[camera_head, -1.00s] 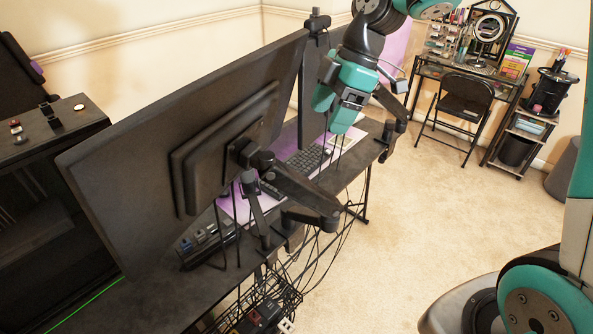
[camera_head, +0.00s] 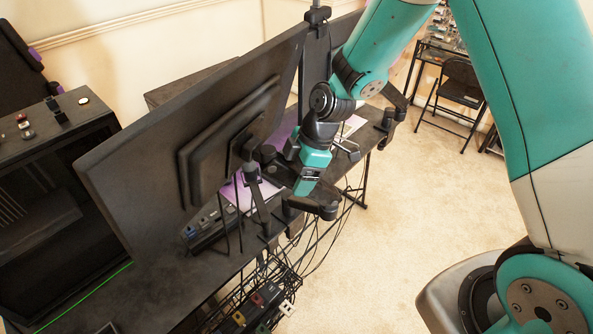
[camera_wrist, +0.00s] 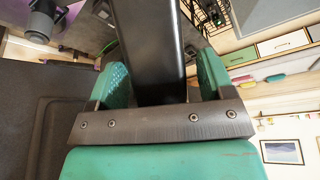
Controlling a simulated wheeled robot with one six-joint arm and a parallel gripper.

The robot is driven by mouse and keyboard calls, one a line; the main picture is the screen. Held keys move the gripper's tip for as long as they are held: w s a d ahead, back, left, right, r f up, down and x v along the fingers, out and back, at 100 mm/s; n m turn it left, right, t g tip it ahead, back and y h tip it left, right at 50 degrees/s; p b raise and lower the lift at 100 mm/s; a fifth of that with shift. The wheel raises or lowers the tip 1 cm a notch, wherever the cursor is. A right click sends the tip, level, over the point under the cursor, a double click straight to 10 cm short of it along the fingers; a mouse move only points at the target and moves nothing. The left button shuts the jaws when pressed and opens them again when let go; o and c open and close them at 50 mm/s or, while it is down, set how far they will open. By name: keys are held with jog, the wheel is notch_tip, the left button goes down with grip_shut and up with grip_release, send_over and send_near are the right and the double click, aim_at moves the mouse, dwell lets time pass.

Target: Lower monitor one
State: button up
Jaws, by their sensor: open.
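The large near monitor (camera_head: 140,150) stands with its dark back toward me, tilted, on a black jointed monitor arm (camera_head: 316,204) clamped to the desk. A second dark monitor (camera_head: 314,70) stands behind it. The task's numbering is not marked on either. My gripper (camera_head: 304,187) is down at the near monitor's arm, right of its back. In the wrist view, the open teal fingers of my gripper (camera_wrist: 163,72) straddle a black bar of the monitor arm (camera_wrist: 146,35). The dark monitor back (camera_wrist: 38,125) fills the left. Finger contact with the bar cannot be told.
The black desk (camera_head: 170,285) carries a purple mat (camera_head: 240,192). Cables and a wire basket (camera_head: 262,300) hang below its edge. A dark cabinet (camera_head: 60,190) stands at left. A folding chair (camera_head: 462,80) stands farther back.

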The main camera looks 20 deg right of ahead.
jog(key=shift+c, duration=0.4)
jog(key=c, duration=1.2)
jog(key=shift+a+f+h+b, duration=0.4)
jog(key=shift+a+f+b, duration=0.1)
jog(key=shift+f+b, duration=0.15)
jog(key=shift+a+f+h+b, duration=0.25)
jog(key=shift+a+h+b, duration=0.05)
jog(key=shift+h, duration=0.2)
jog(key=o, duration=1.3)
